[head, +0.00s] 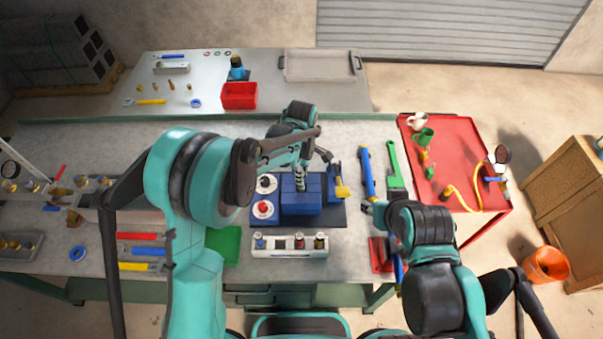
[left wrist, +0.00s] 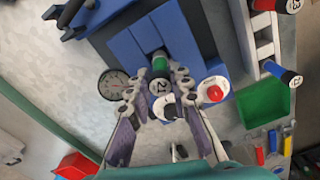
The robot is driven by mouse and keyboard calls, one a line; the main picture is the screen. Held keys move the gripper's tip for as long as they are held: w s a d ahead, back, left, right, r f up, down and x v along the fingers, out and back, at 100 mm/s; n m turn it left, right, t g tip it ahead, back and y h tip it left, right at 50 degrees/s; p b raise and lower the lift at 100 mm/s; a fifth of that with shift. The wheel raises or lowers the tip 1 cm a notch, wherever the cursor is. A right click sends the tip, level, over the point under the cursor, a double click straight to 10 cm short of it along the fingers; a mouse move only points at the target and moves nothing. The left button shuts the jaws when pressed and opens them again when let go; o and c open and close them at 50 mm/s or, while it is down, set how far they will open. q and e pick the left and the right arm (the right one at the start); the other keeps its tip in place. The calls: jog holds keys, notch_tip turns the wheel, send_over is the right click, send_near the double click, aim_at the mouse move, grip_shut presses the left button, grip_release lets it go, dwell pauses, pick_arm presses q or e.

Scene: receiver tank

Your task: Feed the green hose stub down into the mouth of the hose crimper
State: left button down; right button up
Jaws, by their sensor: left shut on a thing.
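The blue hose crimper (head: 302,203) stands on the bench and also fills the top middle of the left wrist view (left wrist: 178,32). My left gripper (head: 300,183) is over it, pointing down. In the left wrist view my left gripper (left wrist: 158,92) is shut on the green hose stub (left wrist: 160,64), whose black end marked 21 faces the camera. The stub's far end is at the crimper's blue blocks; I cannot tell how deep it sits in the mouth. My right gripper (head: 371,205) is right of the crimper, its fingers too small to read.
A white rack (head: 289,252) with several other stubs stands in front of the crimper. A gauge and a red button (head: 263,208) sit at its left. A green tray (head: 225,244) is at front left.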

dwell(0.3)
pick_arm(q)
jog(key=shift+f+b, duration=0.75)
jog(key=shift+f, duration=0.05)
jog(key=c, duration=1.3)
grip_release()
jog(key=shift+r, duration=0.1)
jog(key=shift+r+p, duration=1.8)
jog(key=shift+r, duration=1.2)
jog(key=shift+f, duration=0.1)
